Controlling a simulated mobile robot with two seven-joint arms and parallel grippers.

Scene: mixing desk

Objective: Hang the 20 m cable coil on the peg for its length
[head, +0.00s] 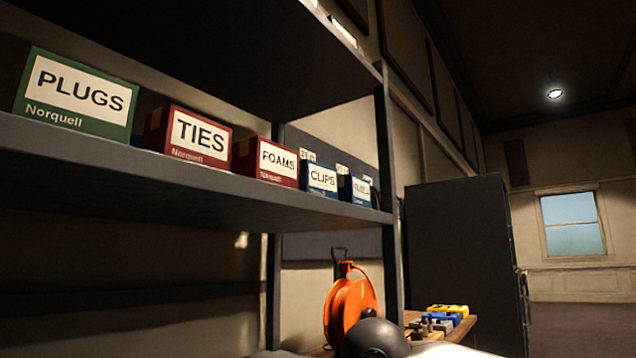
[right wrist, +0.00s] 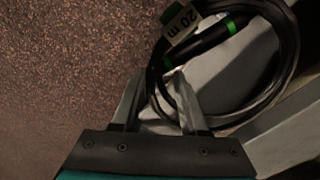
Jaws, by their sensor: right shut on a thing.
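The black cable coil (right wrist: 292,62) is in the right wrist view, with a white tag (right wrist: 180,22) reading "20 m" and a black connector with green bands. My right gripper (right wrist: 163,84) is shut on the coil at its near left side. The coil extends up and right from the fingers and is cut off by the picture edge. The length pegs are not seen in either view. My left gripper is not in view.
A dark shelf (head: 200,180) carries labelled boxes, including PLUGS (head: 75,95), TIES (head: 188,138) and FOAMS (head: 266,162). Below stand an orange reel (head: 347,305) and small coloured units (head: 448,311) on a wooden top. A dark cabinet (head: 460,260) stands beyond. Speckled brown floor (right wrist: 65,70) shows left of the coil.

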